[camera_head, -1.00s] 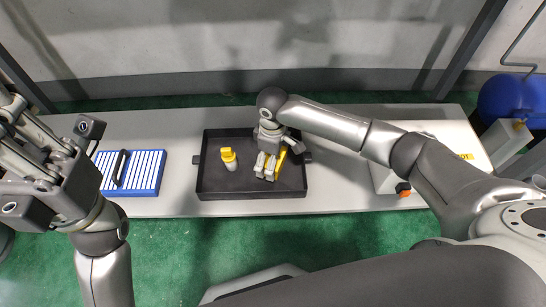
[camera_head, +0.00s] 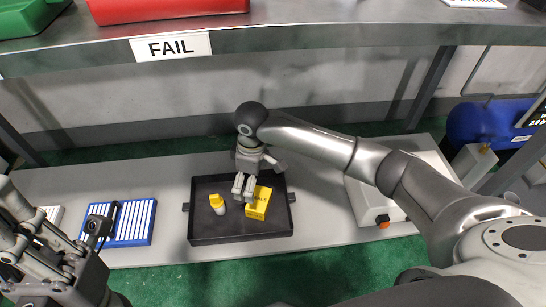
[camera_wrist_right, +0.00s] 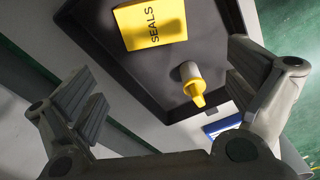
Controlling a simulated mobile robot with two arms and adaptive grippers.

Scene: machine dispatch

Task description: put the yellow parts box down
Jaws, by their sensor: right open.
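The yellow parts box (camera_head: 258,203), marked SEALS, rests in the black tray (camera_head: 240,239), right of the middle. It also shows in the right wrist view (camera_wrist_right: 151,24). My right gripper (camera_head: 244,187) is above the tray, left of the box. Its fingers are spread apart with nothing between them, and the box lies clear of them in the wrist view (camera_wrist_right: 160,100). My left gripper (camera_head: 45,235) is at the lower left, away from the tray; its fingertips are not clear enough to judge.
A small white bottle with a yellow top (camera_head: 218,204) is in the tray, left of the box. A blue striped rack (camera_head: 134,222) lies left of the tray on the grey bench (camera_head: 330,225). A white machine (camera_head: 367,200) stands right. A shelf labelled FAIL (camera_head: 170,47) is above.

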